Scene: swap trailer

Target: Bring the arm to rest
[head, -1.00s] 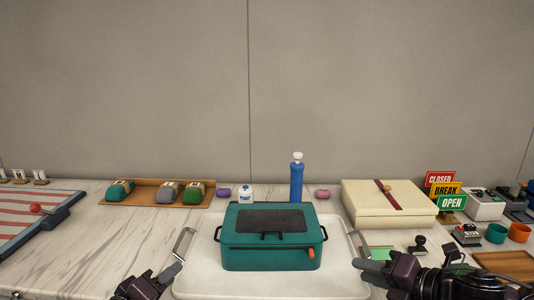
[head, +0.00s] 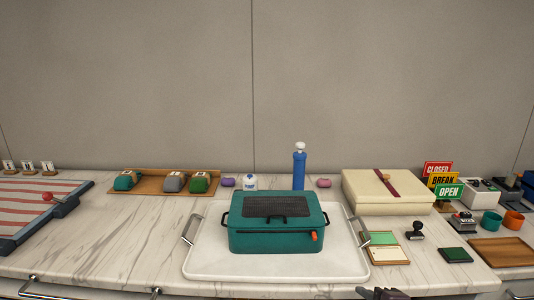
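A white tray (head: 205,262) with metal handles at both ends rests on the marble counter. A teal box (head: 275,237) with a dark ribbed top and an orange knob sits on it. Part of my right gripper (head: 380,293) shows at the bottom edge of the head view, in front of the tray and apart from it. Most of it is cut off, so I cannot tell whether it is open or shut. My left gripper is out of view.
A blue bottle (head: 299,167) and a cream box (head: 385,198) stand behind the tray. A stamp (head: 415,231), a dark green pad (head: 456,255) and signs (head: 449,191) are at right. A striped board (head: 40,205) lies at left. The counter between board and tray is clear.

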